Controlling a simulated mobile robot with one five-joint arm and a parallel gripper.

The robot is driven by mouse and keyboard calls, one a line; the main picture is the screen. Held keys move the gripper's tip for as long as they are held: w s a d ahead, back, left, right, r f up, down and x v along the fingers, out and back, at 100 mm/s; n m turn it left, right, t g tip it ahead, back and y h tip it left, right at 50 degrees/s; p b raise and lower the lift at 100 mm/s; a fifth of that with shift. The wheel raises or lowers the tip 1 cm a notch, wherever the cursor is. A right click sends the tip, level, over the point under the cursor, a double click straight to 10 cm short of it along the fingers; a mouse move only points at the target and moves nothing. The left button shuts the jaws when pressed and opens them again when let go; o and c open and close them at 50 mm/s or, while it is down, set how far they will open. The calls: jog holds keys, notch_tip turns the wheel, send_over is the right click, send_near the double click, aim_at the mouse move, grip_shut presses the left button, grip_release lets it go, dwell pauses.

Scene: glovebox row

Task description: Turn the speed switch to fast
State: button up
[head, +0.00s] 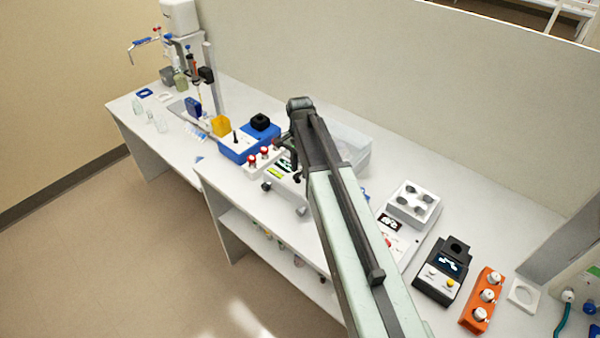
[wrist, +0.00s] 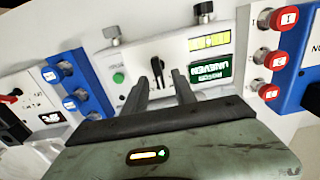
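The speed switch appears to be the small black lever (wrist: 157,70) on the front of a white device (wrist: 190,57) in the wrist view. A green button (wrist: 118,77) sits to its left, and a green display (wrist: 211,70) with upside-down text sits to its right. My gripper (wrist: 161,82) is open, with one dark finger on each side of the lever's lower part; I cannot tell whether either touches it. No speed markings are readable. In the head view the white device (head: 284,171) is partly hidden by my arm, and the switch does not show clearly.
A white rack with red caps (wrist: 274,53) stands close on the right, a blue rack with blue caps (wrist: 79,85) on the left. A clear bin (head: 352,150) stands behind my arm. A black device (head: 440,270) and an orange rack (head: 483,300) stand at the bench's right.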

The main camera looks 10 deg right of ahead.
jog(key=shift+c, duration=0.3)
grip_shut()
jog(key=shift+s+m, duration=0.15)
jog(key=shift+m, duration=1.3)
jog(key=shift+s+m, duration=0.15)
jog(key=shift+m, duration=1.3)
jog(key=shift+o, duration=0.3)
grip_release()
